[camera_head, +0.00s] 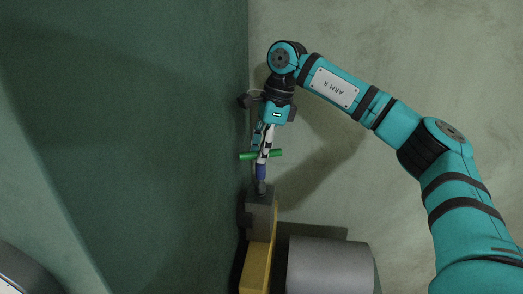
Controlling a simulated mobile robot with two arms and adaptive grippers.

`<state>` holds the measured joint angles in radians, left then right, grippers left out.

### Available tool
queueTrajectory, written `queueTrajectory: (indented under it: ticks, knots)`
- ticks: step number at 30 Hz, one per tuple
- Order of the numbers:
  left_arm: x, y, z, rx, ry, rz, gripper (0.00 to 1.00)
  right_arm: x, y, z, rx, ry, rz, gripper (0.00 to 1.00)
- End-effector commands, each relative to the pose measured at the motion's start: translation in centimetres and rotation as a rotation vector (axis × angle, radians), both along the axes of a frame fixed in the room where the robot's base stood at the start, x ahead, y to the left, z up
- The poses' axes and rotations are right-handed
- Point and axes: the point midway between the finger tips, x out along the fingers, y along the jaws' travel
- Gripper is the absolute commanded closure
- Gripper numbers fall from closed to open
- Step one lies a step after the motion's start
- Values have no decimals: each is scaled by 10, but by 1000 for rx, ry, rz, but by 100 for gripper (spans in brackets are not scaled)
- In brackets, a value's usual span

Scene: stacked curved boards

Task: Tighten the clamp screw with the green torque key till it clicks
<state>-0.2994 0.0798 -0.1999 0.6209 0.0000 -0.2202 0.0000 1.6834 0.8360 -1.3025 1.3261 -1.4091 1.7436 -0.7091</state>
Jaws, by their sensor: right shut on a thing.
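The key's lower end meets a dark tip (261,187) at the top of a grey block (261,210), which looks like the clamp. The screw itself is too small to tell from the key's tip. My left gripper is not in view.
A yellow bar (257,265) runs down from the grey block. A large grey cylinder (328,266) lies right of it. A dark green surface (130,120) fills the left, close to the key. A curved grey object (22,272) shows at the lower left corner.

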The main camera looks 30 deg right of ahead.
Motion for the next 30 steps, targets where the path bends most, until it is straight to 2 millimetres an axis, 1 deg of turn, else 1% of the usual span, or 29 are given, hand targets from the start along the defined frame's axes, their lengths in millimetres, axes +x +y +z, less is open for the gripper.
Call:
queueTrajectory:
  ticks: [30]
  knots:
    - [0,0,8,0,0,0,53,0,0,7,1,-1,1,100]
